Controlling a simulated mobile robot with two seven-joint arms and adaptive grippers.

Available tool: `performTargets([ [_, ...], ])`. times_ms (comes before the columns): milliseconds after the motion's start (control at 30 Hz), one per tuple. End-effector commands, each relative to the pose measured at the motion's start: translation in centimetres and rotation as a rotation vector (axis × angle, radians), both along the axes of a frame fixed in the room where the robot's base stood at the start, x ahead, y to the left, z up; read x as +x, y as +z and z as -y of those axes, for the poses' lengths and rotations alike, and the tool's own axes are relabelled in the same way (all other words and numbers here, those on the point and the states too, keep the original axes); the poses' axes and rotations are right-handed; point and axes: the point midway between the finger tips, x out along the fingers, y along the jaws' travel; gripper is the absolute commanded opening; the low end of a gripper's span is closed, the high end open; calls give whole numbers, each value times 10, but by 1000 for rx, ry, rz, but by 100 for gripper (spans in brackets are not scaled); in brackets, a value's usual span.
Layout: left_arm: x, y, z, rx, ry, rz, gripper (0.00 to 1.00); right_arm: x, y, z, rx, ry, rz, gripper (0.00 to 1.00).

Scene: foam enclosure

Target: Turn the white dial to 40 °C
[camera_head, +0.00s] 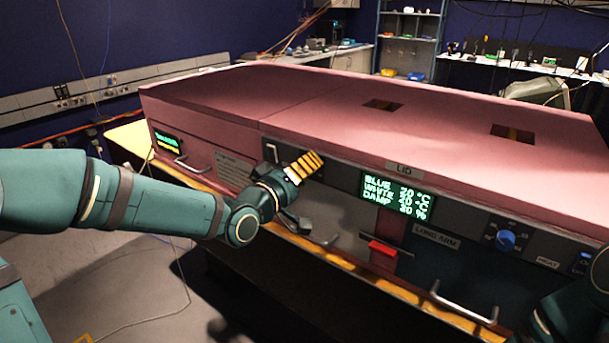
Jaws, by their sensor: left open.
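My left gripper (304,167), with yellow fingers, is open at the front panel of the pink foam enclosure (330,112). It covers part of the dark panel left of the display. I cannot make out the white dial; that stretch of panel is partly hidden by the gripper. The display (398,196) has green lines for BLUE, WHITE and DAMP; the WHITE line seems to read 20 °C.
A red handle or latch (382,248) sits below the display. Metal bar handles (463,303) stick out from the front. A wooden ledge runs along the enclosure's lower edge. Open floor lies in front at left.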

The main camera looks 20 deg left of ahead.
Motion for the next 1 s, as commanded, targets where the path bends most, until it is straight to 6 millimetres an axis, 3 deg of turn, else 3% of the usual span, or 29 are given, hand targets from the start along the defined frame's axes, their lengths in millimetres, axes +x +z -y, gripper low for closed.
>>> performTargets([
  [333, 3, 0, 1, 0, 0, 0, 61, 0, 0, 0, 0, 0, 1, 47],
  [500, 3, 0, 1, 0, 0, 0, 2, 0, 0, 0, 0, 0, 1, 47],
  [1000, 3, 0, 2, 80, -1, 30, 0, 1, -6, 0, 0, 0, 3, 47],
])
